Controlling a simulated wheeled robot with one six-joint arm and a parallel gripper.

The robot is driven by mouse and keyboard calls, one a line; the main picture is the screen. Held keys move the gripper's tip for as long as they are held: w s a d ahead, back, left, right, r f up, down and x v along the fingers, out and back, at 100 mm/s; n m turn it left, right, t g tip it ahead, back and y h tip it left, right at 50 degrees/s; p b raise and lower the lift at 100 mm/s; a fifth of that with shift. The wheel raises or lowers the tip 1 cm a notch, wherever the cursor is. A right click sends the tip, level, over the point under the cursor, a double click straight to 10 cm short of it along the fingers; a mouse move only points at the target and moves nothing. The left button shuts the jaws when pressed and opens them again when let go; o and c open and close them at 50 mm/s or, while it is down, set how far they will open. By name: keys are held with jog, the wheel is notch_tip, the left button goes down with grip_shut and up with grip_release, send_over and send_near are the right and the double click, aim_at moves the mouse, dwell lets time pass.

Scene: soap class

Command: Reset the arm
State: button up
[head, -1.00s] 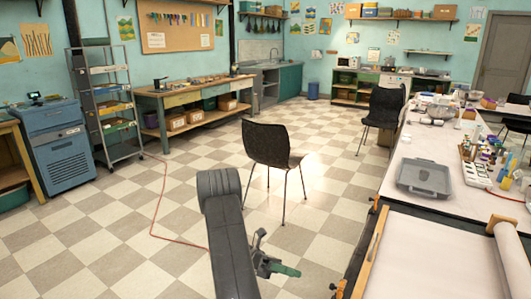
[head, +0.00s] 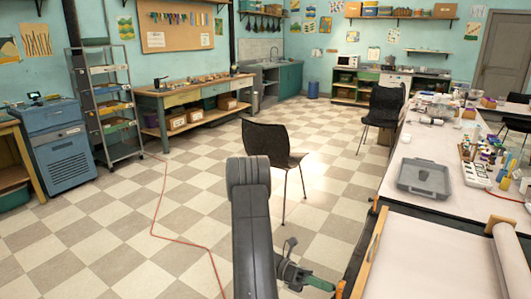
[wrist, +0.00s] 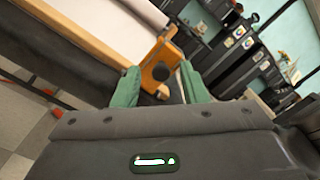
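My gripper (head: 318,283) shows low in the head view, beside the table's left edge, with a green finger pointing right. In the wrist view, the two green fingers of my gripper (wrist: 160,84) stand well apart with nothing held between them. An orange-brown wooden bracket (wrist: 162,62) shows beyond the gap between the fingers, apart from them as far as I can tell. My dark arm rises in the lower middle of the head view and hides part of the floor.
A long table (head: 424,150) on the right holds a grey tray (head: 425,178), bottles and a paper roll (head: 510,255). A black chair (head: 270,145) stands just beyond my arm. A red cable (head: 155,205) lies on the floor.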

jog(key=shift+s+d+r+t+y+p, duration=0.15)
jog(key=shift+r+t+y, duration=0.15)
jog(key=shift+y, duration=0.2)
jog(key=shift+s+d+r+t+y+p, duration=0.15)
jog(key=shift+r+t+y, duration=0.15)
jog(key=shift+y, duration=0.2)
